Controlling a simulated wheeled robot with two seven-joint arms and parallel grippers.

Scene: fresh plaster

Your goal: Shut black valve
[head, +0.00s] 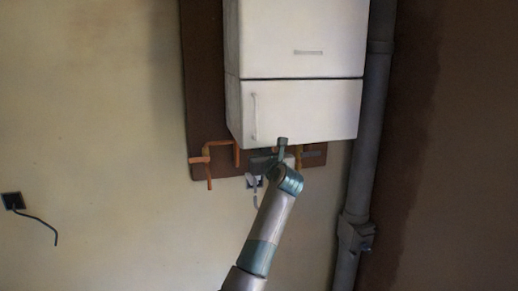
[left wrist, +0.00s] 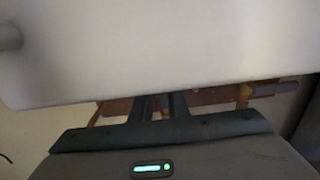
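A dark grey bar-shaped handle (head: 312,154), which looks like the black valve, sits by a short orange pipe under the white boiler, right of my left gripper. In the left wrist view a similar grey handle (left wrist: 275,89) sticks out at the right beside a brass-coloured piece. My left gripper (head: 262,164) is just below the boiler's underside, partly hidden by my wrist. In the left wrist view its two dark fingers (left wrist: 161,103) stand apart with a narrow gap. I cannot make out anything held between them. My right gripper is not in view.
The white boiler (head: 298,110) hangs close above the gripper on a brown board (head: 200,100). An orange pipe (head: 208,165) bends down on the left. A thick grey pipe (head: 372,130) runs down the wall at right. A socket with a loose cable (head: 14,201) is far left.

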